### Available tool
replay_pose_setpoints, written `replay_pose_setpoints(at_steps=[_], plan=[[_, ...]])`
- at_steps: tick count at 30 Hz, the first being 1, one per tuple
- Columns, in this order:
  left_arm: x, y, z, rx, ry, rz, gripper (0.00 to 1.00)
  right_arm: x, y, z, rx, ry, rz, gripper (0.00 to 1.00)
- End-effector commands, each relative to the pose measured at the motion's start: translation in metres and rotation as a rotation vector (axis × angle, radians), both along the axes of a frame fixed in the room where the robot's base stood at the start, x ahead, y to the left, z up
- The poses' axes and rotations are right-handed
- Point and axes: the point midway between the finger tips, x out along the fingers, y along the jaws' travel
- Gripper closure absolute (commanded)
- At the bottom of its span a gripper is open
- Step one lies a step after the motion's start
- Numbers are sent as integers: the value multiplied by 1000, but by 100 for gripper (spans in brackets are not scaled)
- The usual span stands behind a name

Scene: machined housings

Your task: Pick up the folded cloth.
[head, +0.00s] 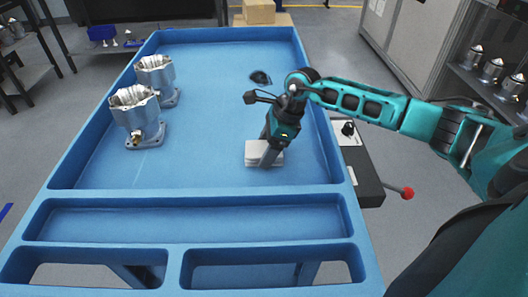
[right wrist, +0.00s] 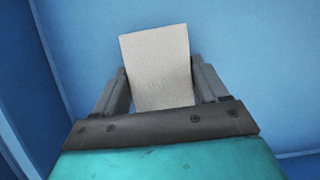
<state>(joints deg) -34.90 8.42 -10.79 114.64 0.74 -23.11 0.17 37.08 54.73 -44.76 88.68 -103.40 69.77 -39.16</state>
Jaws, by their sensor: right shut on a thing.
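The folded cloth (head: 252,158) is a small whitish stack lying on the blue tray table, right of its middle. In the right wrist view the cloth (right wrist: 157,60) is a pale textured rectangle between the two fingers. My right gripper (head: 268,157) comes down on the cloth from above and is shut on it; the same gripper (right wrist: 162,85) has a finger along each side of it. In the head view the fingers cover part of the cloth. I cannot tell any gap between cloth and tray. My left gripper is not in view.
The blue tray table (head: 210,110) has raised rims and front compartments. Two grey machined housings (head: 137,115) (head: 156,78) stand at its left. A dark small part (head: 260,78) lies beyond my gripper. A cardboard box (head: 258,12) is behind the table. The tray's middle is clear.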

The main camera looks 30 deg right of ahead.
Motion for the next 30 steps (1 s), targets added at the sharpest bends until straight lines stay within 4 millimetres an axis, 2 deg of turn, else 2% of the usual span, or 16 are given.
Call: replay_pose_setpoints(at_steps=[8, 11, 14, 17, 24, 30], plan=[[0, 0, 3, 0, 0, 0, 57, 0, 0, 2, 0, 0, 0, 57], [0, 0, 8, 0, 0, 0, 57, 0, 0, 7, 0, 0, 0, 57], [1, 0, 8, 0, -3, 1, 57, 1, 0, 21, -1, -4, 2, 57], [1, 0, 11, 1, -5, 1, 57, 1, -1, 43, -1, -6, 1, 57], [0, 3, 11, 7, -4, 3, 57, 2, 0, 116, 0, -9, 0, 57], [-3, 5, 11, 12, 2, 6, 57, 1, 0, 167, 0, -6, 1, 57]])
